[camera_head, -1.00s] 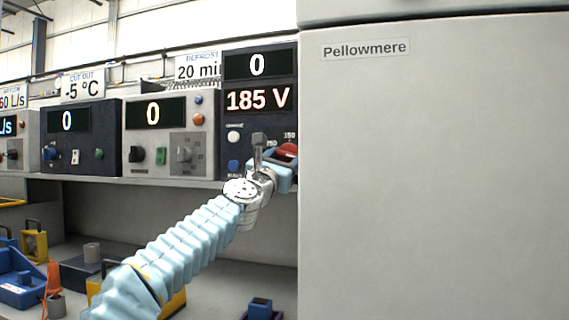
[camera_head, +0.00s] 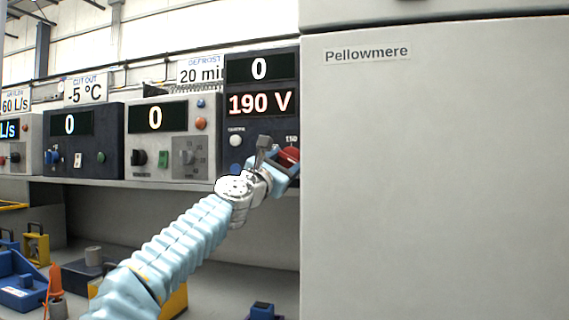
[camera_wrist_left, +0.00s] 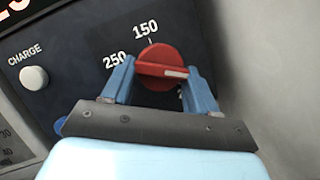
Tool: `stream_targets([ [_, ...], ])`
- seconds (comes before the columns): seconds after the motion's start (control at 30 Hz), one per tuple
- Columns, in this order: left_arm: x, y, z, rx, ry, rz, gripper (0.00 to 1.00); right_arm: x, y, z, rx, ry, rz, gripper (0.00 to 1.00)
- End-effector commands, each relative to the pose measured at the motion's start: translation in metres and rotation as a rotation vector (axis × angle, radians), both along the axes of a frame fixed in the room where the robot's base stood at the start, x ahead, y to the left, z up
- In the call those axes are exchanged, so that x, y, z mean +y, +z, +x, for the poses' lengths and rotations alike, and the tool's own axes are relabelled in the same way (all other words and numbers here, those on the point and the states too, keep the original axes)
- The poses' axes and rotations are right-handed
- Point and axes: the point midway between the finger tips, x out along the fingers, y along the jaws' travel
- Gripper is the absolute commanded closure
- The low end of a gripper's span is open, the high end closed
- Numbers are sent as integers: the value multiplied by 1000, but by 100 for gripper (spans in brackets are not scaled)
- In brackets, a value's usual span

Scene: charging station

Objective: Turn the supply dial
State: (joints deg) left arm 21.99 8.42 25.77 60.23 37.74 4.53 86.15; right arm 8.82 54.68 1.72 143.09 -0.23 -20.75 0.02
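The supply dial is a red round knob with a raised bar and a pale pointer mark. In the left wrist view the dial (camera_wrist_left: 160,58) sits between the two blue fingers of my left gripper (camera_wrist_left: 161,76), which touch both ends of its bar. The marks 150 and 250 show beside it. In the head view the dial (camera_head: 290,154) is partly hidden by my left gripper (camera_head: 282,161). The dark unit's lower display (camera_head: 260,104) reads 190 V and its upper display (camera_head: 259,68) reads 0. My right gripper is out of view.
A white CHARGE button (camera_wrist_left: 34,78) is left of the dial. A large pale cabinet (camera_head: 430,180) labelled Pellowmere stands close on the right. Other units with knobs (camera_head: 139,158) line the shelf to the left. Blue and yellow items lie on the bench below.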

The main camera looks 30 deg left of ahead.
Motion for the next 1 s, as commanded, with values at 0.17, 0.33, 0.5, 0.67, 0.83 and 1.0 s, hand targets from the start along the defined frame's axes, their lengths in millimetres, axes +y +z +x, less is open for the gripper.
stream_targets([
  [0.17, 1, 0, 0, 0, 2, -1, 16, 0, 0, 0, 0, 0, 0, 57],
  [0.33, 0, 0, 0, -1, 1, 0, 16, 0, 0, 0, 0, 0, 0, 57],
  [0.5, 0, -3, -4, -1, 2, -1, 16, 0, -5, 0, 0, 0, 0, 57],
  [0.67, -1, -15, -26, -2, 3, 1, 16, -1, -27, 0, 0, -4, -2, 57],
  [0.83, -2, -31, -66, -3, 4, 2, 16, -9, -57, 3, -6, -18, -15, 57],
  [1.0, -3, -42, -102, -2, 3, 0, 16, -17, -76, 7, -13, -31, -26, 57],
])
